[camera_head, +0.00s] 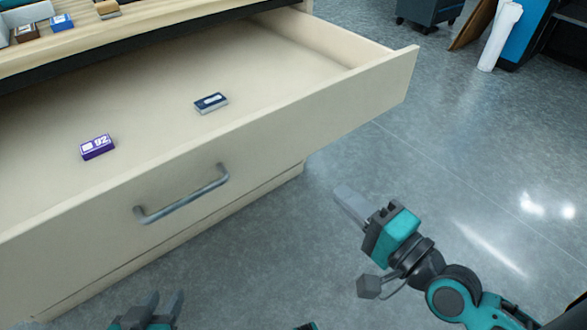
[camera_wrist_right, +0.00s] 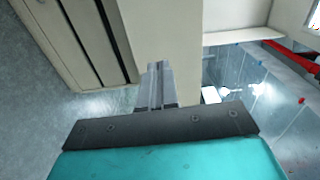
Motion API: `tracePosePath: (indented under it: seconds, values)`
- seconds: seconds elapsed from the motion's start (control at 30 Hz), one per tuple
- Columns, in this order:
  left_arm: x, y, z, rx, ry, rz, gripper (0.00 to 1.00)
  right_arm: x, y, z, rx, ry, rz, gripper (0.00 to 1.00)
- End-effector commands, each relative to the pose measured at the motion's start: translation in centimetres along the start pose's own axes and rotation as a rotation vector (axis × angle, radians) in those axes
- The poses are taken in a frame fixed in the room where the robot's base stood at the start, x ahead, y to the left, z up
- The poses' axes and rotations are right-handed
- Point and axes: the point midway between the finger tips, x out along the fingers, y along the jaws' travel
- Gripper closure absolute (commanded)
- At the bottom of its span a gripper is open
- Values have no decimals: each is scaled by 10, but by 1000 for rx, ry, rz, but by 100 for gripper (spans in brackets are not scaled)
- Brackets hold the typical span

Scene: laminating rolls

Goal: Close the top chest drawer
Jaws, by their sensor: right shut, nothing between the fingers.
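The top chest drawer (camera_head: 290,135) is pulled far out in the head view, with a cream front panel and a grey bar handle (camera_head: 182,194). A purple box marked 92 (camera_head: 97,147) and a dark blue box (camera_head: 211,103) lie inside it. My right gripper (camera_head: 347,203) is shut and empty, in front of and to the right of the handle, apart from the drawer front. Its closed fingers (camera_wrist_right: 155,82) also show in the right wrist view. My left gripper (camera_head: 166,303) is at the bottom edge, partly cut off, with its fingertips apart.
The wooden chest top (camera_head: 135,22) holds several small boxes above the drawer. Open grey floor (camera_head: 480,150) lies to the right. A dark bin (camera_head: 428,12) and a white roll (camera_head: 499,38) stand at the back right.

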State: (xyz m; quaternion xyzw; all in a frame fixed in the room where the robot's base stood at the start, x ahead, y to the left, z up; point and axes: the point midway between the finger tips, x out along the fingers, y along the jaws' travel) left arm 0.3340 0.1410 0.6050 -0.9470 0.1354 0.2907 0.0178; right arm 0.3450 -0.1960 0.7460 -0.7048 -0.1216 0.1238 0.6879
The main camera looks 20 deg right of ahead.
Motion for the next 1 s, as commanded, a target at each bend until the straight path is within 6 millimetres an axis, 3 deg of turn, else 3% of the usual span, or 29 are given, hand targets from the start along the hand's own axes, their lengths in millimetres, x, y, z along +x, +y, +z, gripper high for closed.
tracePosePath:
  seconds: [0.27, 0.7, 1.0]
  values:
    - [0, 1, 0, -1, 1, 2, 62, 23, -4, -1, 29, 4, -14, 100]
    - [3, 1, 4, -1, -2, 2, 62, 100, -3, -1, 25, 3, -13, 100]
    - [4, 2, 3, -3, 6, 6, 62, 134, -2, -1, 24, 1, -9, 100]
